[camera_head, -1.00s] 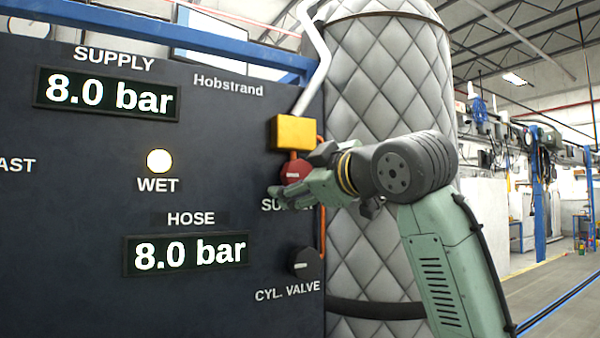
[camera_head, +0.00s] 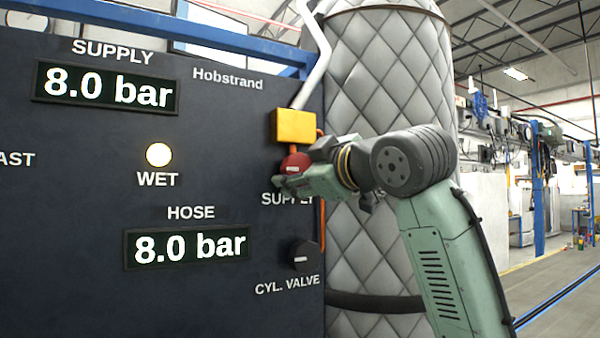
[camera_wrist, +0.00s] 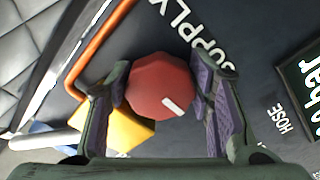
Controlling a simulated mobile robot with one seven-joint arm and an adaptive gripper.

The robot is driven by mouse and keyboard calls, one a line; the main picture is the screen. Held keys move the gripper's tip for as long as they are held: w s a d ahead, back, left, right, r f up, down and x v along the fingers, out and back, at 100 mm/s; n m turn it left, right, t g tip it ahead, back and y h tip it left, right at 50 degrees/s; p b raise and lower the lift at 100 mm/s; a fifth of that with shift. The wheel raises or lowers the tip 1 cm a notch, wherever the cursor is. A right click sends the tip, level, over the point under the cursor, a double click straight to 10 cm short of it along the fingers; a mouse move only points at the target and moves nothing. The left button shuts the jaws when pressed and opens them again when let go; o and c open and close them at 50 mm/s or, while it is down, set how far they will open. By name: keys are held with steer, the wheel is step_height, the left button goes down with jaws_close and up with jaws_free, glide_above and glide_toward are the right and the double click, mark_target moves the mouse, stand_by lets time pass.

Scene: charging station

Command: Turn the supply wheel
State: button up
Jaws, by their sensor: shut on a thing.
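The red supply wheel (camera_head: 295,162) is on the dark panel, below a yellow box and above the word SUPPLY. In the wrist view the wheel (camera_wrist: 160,84) is a red many-sided knob with a white mark at its lower right. My gripper (camera_head: 293,172) is at the wheel, and its fingers partly cover it in the head view. In the wrist view my gripper (camera_wrist: 160,82) has one finger on each side of the wheel, shut on it. The supply readout (camera_head: 108,90) shows 8.0 bar.
The hose readout (camera_head: 190,247) also shows 8.0 bar. The WET lamp (camera_head: 159,155) is lit. The black cylinder valve knob (camera_head: 304,254) sits below the wheel. The yellow box (camera_head: 294,126) is just above it, and an orange pipe (camera_head: 322,222) runs down the panel edge.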

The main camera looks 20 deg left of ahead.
steer(key=shift+m, duration=0.3)
steer(key=m, duration=0.3)
steer(key=shift+s+a+m, duration=0.1)
steer(key=shift+m, duration=0.2)
steer(key=m, duration=0.4)
steer(key=shift+a, duration=0.1)
steer(key=m+b, duration=0.1)
steer(key=m, duration=0.4)
steer(key=shift+s, duration=0.1)
steer(key=m, duration=0.4)
steer(key=shift+r+m+b, duration=0.1)
steer(key=shift+m+b, duration=0.2)
steer(key=o, duration=1.2)
steer(key=shift+c, duration=0.2)
steer(key=shift+s+a, duration=0.1)
